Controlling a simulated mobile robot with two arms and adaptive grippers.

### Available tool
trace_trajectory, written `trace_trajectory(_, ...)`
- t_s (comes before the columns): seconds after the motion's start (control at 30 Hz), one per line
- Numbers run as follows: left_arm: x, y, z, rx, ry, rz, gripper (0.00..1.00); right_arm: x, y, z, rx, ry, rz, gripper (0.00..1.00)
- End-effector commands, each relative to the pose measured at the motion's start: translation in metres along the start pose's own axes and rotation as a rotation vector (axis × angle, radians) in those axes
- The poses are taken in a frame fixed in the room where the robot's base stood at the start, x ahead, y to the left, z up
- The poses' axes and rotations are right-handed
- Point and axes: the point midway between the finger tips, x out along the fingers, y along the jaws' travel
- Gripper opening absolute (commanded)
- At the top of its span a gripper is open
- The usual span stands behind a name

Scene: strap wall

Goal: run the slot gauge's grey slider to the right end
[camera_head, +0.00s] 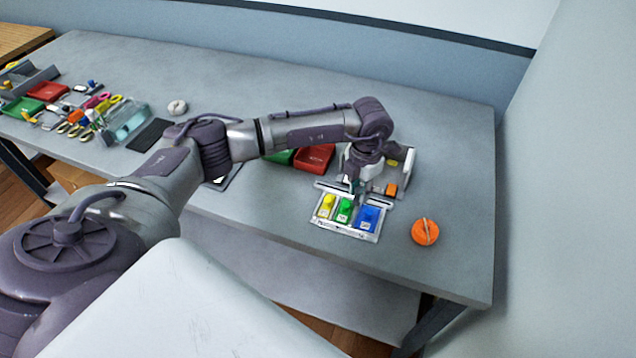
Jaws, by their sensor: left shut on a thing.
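The slot gauge (381,199) is a narrow pale bar with a dark slot, lying left to right behind a tray of coloured blocks. My left gripper (356,188) points down over the middle of this bar, with slot showing on both sides of it. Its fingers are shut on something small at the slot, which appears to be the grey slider. The slider itself is hidden by the fingertips, so its exact place along the slot is hard to tell. My right gripper is not in view.
A pale tray (345,232) with yellow, green and blue blocks stands just in front of the gauge. Red (314,158) and green bins are behind left.

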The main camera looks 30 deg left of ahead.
Motion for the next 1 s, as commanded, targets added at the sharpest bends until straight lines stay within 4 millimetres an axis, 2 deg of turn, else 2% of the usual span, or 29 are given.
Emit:
trace_trajectory(0.03, 0.007, -0.004, -0.003, 0.003, 0.016, -0.002, 0.13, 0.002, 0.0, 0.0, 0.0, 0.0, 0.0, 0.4)
trace_trajectory(1.0, 0.007, -0.046, 0.021, 0.004, 0.015, -0.002, 0.13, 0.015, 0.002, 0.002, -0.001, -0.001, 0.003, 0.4)
